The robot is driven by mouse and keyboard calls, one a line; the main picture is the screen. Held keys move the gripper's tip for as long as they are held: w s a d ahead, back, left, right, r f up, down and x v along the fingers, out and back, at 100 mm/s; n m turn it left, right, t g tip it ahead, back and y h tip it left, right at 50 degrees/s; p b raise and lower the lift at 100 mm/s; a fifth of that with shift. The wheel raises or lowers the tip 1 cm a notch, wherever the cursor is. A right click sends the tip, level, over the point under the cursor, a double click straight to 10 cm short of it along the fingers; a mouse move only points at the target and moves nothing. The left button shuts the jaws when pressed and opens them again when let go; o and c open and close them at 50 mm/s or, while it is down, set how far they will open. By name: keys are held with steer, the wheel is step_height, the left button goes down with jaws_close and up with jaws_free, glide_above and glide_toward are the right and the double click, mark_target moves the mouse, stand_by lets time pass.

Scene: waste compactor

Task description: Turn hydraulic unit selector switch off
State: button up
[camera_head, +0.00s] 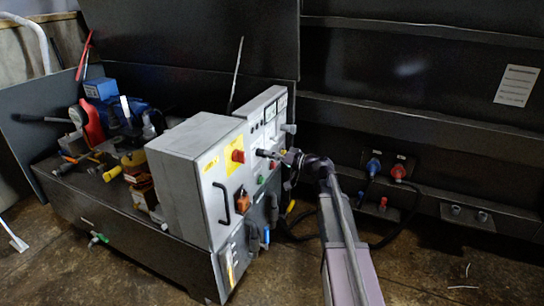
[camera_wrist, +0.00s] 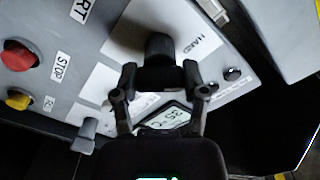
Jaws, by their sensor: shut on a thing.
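In the wrist view, a black selector knob (camera_wrist: 159,46) stands on a white label plate marked "HAND" (camera_wrist: 205,42) on the grey control panel. My gripper (camera_wrist: 159,76) has one finger on each side of the knob and is shut on it. The fingers hide the knob's lower part, and I cannot tell which position it points to. The knob is too small to make out clearly there.
In the head view, a black door handle (camera_head: 221,203) and hanging cables (camera_head: 400,220) are nearby.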

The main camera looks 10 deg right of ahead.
steer(key=m, duration=0.4)
steer(key=shift+a, duration=0.1)
steer(key=m, duration=0.4)
steer(key=shift+m, duration=0.3)
stand_by(0.4)
steer(key=o, duration=1.2)
steer(key=shift+c, duration=0.2)
steer(key=v, duration=1.2)
